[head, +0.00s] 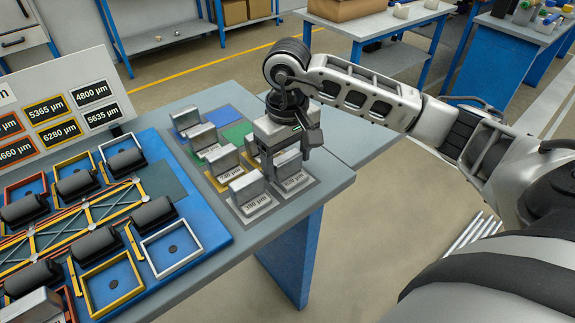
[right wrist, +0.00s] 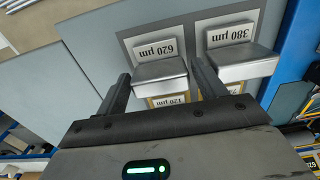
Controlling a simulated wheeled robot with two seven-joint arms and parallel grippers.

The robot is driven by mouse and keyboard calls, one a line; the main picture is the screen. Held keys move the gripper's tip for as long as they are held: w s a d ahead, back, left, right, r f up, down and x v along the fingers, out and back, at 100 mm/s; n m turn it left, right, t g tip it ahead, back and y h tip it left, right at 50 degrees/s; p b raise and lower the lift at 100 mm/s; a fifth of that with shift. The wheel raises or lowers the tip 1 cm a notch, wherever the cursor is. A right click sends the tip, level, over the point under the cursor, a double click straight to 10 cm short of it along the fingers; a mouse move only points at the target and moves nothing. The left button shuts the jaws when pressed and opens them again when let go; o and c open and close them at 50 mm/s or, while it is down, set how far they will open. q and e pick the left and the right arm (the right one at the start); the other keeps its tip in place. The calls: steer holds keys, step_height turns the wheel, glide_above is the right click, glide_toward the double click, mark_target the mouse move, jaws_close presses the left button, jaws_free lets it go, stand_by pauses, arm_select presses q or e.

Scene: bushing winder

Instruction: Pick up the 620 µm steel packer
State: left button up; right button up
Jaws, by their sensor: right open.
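The 620 µm steel packer (right wrist: 160,72) is a silver block standing beside its printed "620 µm" label (right wrist: 163,48) in the right wrist view. In the head view the packer (head: 288,160) is partly hidden by my right gripper. My right gripper (right wrist: 160,82) is open, with one finger on each side of the packer. In the head view the gripper (head: 288,148) points down over the front right corner of the packer mat. Contact between fingers and packer cannot be told. My left gripper is not in view.
The 380 µm packer (head: 247,187) stands close beside it, also in the right wrist view (right wrist: 240,62). Several other packers stand behind on coloured label fields. A blue tray (head: 215,215) with black rollers lies left. The table edge (head: 335,185) is close on the right.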

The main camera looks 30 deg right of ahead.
steer(key=c, duration=0.9)
steer(key=shift+r, duration=0.1)
